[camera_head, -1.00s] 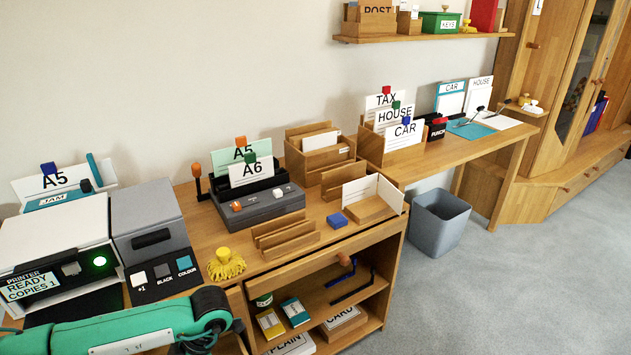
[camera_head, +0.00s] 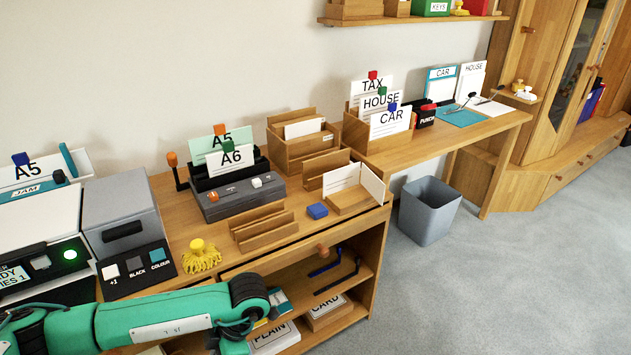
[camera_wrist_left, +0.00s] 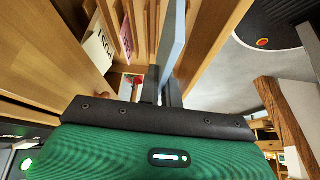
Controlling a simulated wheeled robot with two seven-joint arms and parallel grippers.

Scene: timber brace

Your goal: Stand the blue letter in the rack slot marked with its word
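In the left wrist view my left gripper (camera_wrist_left: 163,92) has its dark fingers close together on a thin pale blue panel (camera_wrist_left: 177,35), seen nearly edge-on, which looks like the blue letter. Beside it are wooden slats (camera_wrist_left: 112,18) like a rack, with a pink letter (camera_wrist_left: 127,40) between them and a white card (camera_wrist_left: 99,48) whose word appears upside down, perhaps POST. In the head view my left arm comes in at the lower left, its gripper out of frame. A wooden holder (camera_head: 357,133) there carries cards marked TAX, HOUSE and CAR. My right gripper is not in view.
The desk holds a printer (camera_head: 40,225), a grey box (camera_head: 125,215), a small slotted wooden stand (camera_head: 262,230) and a yellow brush (camera_head: 201,258). Open shelves under the desk hold boxes. A grey bin (camera_head: 429,210) stands on the floor. The carpet at right (camera_head: 540,280) is clear.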

